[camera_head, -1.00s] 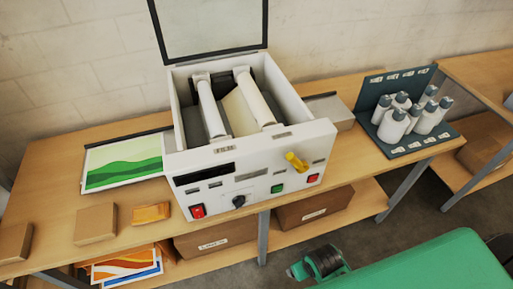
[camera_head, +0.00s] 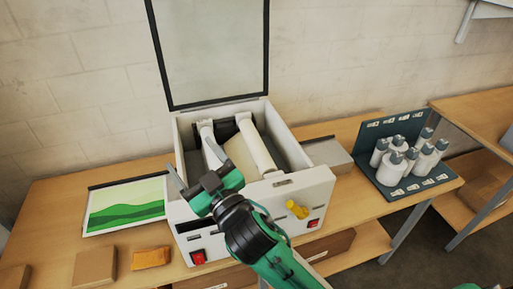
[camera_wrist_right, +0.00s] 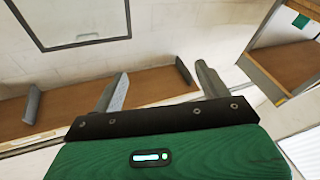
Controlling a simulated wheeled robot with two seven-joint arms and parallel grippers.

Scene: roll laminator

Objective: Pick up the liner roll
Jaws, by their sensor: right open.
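The laminator (camera_head: 285,187) stands open on the table in the head view. Two pale rolls lie inside it, a left roll (camera_head: 213,150) and a right roll (camera_head: 256,145), with a cream sheet between them. I cannot tell for sure which is the liner roll. My right gripper (camera_head: 200,163) is open and empty, in front of and above the machine's front left part. Its arm hides part of the front panel and its body partly hides the left roll's near end. The right wrist view shows its two fingers (camera_wrist_right: 160,70) apart with nothing between them. My left gripper is out of view.
The raised framed lid (camera_head: 212,50) stands behind the rolls. A dark rack (camera_head: 402,188) holding several white cylinders stands at right. A green landscape print (camera_head: 125,207) and small boxes (camera_head: 95,266) lie at left.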

